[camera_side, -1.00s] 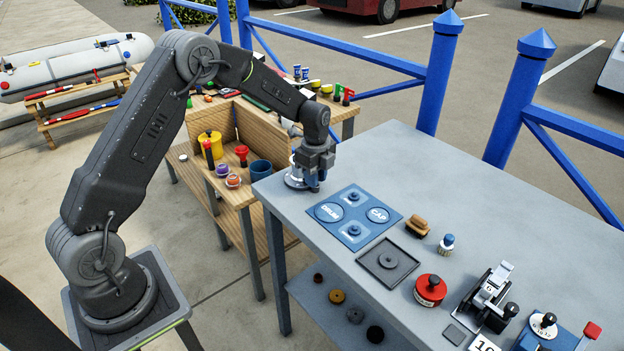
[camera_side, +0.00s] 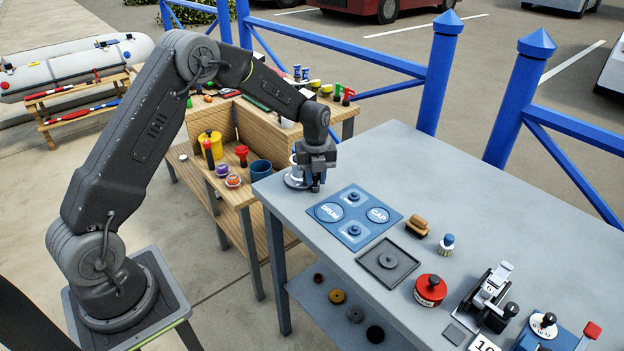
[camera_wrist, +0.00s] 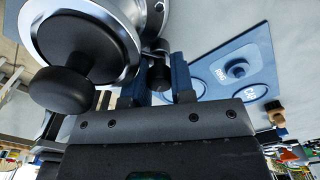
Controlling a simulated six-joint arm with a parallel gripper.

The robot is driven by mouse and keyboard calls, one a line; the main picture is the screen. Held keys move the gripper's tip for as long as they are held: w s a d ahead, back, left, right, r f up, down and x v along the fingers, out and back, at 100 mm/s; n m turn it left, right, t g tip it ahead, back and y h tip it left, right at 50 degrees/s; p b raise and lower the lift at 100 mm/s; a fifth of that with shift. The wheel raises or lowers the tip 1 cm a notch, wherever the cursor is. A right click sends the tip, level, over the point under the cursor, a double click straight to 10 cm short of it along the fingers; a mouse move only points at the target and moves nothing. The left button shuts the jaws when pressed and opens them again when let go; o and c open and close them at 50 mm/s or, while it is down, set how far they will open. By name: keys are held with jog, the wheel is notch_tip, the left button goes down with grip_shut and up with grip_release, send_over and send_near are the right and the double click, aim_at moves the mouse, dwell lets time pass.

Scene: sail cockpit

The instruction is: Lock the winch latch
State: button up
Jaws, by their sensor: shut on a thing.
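The winch (camera_side: 293,180) stands at the near left corner of the grey table, mostly behind my gripper (camera_side: 316,187) in the side view. In the wrist view the winch (camera_wrist: 122,12) shows as a shiny silver body with a black centre and a round black knob (camera_wrist: 62,92). A small dark latch knob (camera_wrist: 160,74) is at the winch's edge, between the two blue fingers of my gripper (camera_wrist: 166,82). My gripper is shut on this latch knob. The lower part of the latch is hidden by the gripper body.
A blue mat (camera_side: 377,198) with DRUM and CAP circles lies beside the winch. Further along are a black square tray (camera_side: 367,261), a wooden brush (camera_side: 417,225), a red round piece (camera_side: 430,289) and a metal clamp device (camera_side: 489,294). The table's back is clear.

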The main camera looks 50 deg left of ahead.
jog(key=shift+s+a+f+m, duration=0.1)
jog(key=shift+f+m, duration=0.1)
jog(key=shift+m, duration=0.3)
jog(key=m, duration=0.4)
jog(key=o, duration=0.5)
jog(key=shift+r, duration=3.7)
